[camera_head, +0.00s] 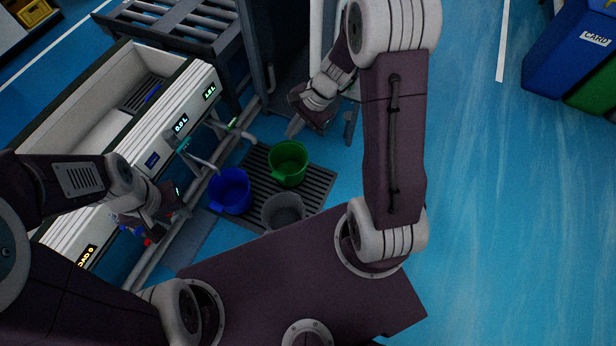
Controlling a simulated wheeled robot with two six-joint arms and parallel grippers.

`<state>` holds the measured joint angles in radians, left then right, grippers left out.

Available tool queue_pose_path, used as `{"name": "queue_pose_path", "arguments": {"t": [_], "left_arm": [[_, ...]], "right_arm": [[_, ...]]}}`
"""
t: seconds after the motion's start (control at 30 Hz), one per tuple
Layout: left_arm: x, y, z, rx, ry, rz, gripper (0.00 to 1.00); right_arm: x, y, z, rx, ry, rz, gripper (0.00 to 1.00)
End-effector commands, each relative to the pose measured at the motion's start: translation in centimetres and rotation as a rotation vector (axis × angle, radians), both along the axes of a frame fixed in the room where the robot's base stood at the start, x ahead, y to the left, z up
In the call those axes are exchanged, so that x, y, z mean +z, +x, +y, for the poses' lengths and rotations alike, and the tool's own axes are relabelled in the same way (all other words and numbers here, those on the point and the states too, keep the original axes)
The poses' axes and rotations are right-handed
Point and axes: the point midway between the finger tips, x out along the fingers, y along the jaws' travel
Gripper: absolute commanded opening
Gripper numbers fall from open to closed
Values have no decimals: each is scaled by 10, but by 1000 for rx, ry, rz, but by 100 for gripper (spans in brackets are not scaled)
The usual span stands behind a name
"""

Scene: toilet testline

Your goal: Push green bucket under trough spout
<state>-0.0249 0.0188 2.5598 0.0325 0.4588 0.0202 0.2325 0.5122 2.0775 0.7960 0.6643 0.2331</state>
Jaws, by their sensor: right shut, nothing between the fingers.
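The green bucket (288,163) stands upright on a dark slatted floor grate (318,186), right of and a little beyond the blue bucket. The trough (130,110) is at the left, with small displays on its side. One spout (203,160) reaches out toward the blue bucket (230,190). Another short outlet with a green tip (240,128) is up and left of the green bucket. My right gripper (294,128) is shut and empty, just above the green bucket in the picture; I cannot tell if it touches. My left gripper (166,212) is beside the trough; its fingers are unclear.
A grey bucket (283,211) stands on the grate near my body. A metal rack (180,25) and dark cabinet are at the back. Blue and green bins (570,60) stand far right. The blue floor (480,200) at the right is clear.

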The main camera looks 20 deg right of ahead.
Motion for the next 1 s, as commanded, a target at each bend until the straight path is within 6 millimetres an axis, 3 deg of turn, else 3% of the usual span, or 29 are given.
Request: {"name": "queue_pose_path", "arguments": {"t": [0.03, 0.17, 0.27, 0.3, 0.4, 0.5, 0.6, 0.67, 0.87, 1.0], "left_arm": [[-37, 0, 0, 0, 0, 0, 36], [-104, 0, 0, 0, 0, 0, 36], [-163, 0, 1, 0, 0, 1, 36], [-185, 0, 1, 0, 0, 1, 36], [-233, 0, 1, 0, 0, 1, 36], [-267, 0, 1, 0, 0, 1, 36], [-284, 0, 1, 0, 0, 0, 36], [-288, 0, 1, 0, 0, 0, 36], [-286, 0, 1, 0, 0, 0, 36], [-297, 0, 1, 0, 0, 0, 36]], "right_arm": [[-47, 11, -7, -84, 43, 21, 0], [-144, 46, -37, -356, 180, 72, 0], [-236, 65, -73, -589, 293, 112, 0], [-273, 69, -88, -674, 334, 127, 0], [-358, 68, -123, -862, 418, 162, 0], [-422, 59, -149, -998, 477, 190, 0], [-460, 51, -164, -1083, 514, 206, 0], [-471, 48, -168, -1111, 526, 212, 0], [-473, 46, -171, -1128, 533, 217, 0], [-486, 53, -163, -1126, 531, 217, 0]]}}
